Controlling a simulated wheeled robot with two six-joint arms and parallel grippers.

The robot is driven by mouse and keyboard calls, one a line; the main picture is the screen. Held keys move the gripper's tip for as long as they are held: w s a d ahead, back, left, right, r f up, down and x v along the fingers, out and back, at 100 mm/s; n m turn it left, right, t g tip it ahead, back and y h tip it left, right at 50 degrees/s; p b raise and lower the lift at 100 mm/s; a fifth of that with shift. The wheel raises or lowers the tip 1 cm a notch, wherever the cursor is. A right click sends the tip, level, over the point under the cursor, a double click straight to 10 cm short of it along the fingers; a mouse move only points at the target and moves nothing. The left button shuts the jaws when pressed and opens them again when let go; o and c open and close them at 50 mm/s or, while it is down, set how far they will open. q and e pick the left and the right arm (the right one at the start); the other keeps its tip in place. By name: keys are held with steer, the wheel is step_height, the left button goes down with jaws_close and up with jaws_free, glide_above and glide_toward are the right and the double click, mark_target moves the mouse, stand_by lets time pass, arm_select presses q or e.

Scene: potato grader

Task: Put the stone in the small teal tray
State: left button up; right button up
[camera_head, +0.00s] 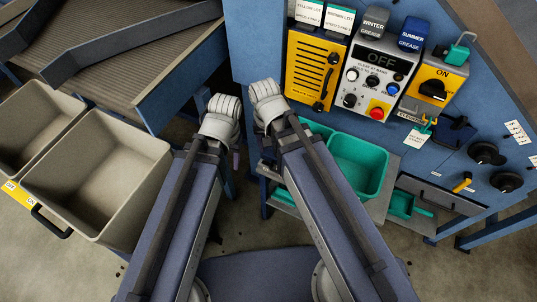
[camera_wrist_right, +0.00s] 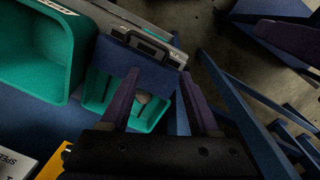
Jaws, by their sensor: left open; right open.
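The small teal tray (camera_wrist_right: 125,117) shows in the right wrist view, partly covered by a dark blue plate. A greyish stone (camera_wrist_right: 143,97) appears inside it, near the plate's edge. In the head view a bit of the small tray (camera_head: 316,128) shows beside my right arm. My right gripper (camera_wrist_right: 158,112) is open, its two purple fingers apart above the tray with the stone between them in the picture; they do not appear to touch it. In the head view my left gripper (camera_head: 237,160) hangs left of the right one, mostly hidden under its wrist.
A larger teal bin (camera_head: 386,168) stands right of the small tray. The blue control panel (camera_head: 262,32) rises behind. Two beige crates (camera_head: 112,228) stand at left, below a conveyor (camera_head: 165,52). A teal scoop (camera_head: 405,207) lies lower right.

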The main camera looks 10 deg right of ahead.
steer(key=s+n, duration=0.1)
steer(key=n, duration=0.1)
steer(key=s+a+n, duration=0.1)
steer(key=n, duration=0.1)
steer(key=s+n, duration=0.1)
steer(key=n, duration=0.1)
steer(key=shift+s+a, duration=0.25)
steer(key=shift+s, duration=0.05)
step_height(320, 180, up, 7)
steer(key=p, duration=0.6)
steer(key=shift+p, duration=0.4)
